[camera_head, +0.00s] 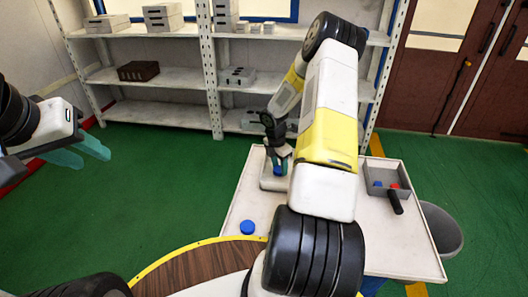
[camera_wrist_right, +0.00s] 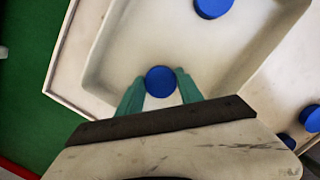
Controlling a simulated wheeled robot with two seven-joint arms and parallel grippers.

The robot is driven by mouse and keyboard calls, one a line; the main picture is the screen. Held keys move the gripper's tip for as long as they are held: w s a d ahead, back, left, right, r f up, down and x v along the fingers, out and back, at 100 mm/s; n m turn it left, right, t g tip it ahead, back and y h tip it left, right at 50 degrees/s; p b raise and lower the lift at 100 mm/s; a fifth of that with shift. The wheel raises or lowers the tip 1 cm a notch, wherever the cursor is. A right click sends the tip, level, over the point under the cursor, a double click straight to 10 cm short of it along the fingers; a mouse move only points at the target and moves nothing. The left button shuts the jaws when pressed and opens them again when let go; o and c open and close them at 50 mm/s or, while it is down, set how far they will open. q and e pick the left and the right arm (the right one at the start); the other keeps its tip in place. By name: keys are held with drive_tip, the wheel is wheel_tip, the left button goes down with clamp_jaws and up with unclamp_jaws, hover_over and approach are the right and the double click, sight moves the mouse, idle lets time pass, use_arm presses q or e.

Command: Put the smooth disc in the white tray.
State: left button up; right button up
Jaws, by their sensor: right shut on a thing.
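My right gripper (camera_wrist_right: 160,88) is shut on a blue disc (camera_wrist_right: 160,79), with one teal finger on each side. It holds the disc over the inside of the white tray (camera_wrist_right: 106,40); I cannot tell whether the disc touches the tray floor. Another blue disc (camera_wrist_right: 213,6) lies in the tray, cut by the top of the wrist view. In the head view the right gripper (camera_head: 279,165) is above the tray (camera_head: 268,184), partly hidden by my arm. My left gripper (camera_head: 94,159) is open and empty at the left, away from the table. Which disc is smooth cannot be told.
A blue disc (camera_head: 248,227) lies on the white table (camera_head: 238,207). A grey bin (camera_head: 403,172) with blue and red pieces and a dark handle (camera_head: 395,203) is at right. Blue discs (camera_wrist_right: 310,118) show outside the tray in the wrist view. Shelves (camera_head: 165,78) stand behind.

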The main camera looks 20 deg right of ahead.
drive_tip(key=shift+f, duration=0.15)
drive_tip(key=o, duration=1.4)
wheel_tip(320, 180, up, 12)
drive_tip(key=a, duration=0.2)
wheel_tip(320, 180, up, 11)
drive_tip(key=m+t, duration=0.1)
drive_tip(key=m, duration=0.3)
hover_over(276, 171)
drive_tip(key=s+a, duration=0.3)
drive_tip(key=a, duration=0.1)
drive_tip(key=s+a+r+m+t+y, duration=0.1)
drive_tip(key=s+a+r+m, duration=0.4)
drive_tip(key=s, duration=0.2)
drive_tip(key=s+a+r+m+t+y, duration=0.1)
drive_tip(key=s+a+r+m+t, duration=0.1)
drive_tip(key=s+a+r+m, duration=0.3)
drive_tip(key=s+a+r+m+t+y, duration=0.1)
drive_tip(key=s+a+r+m, duration=0.4)
drive_tip(key=s, duration=0.5)
drive_tip(key=shift+s+a+r+m+t+y, duration=0.1)
drive_tip(key=shift+s+r+m+t+y, duration=0.1)
drive_tip(key=shift+r+m+t+y, duration=0.4)
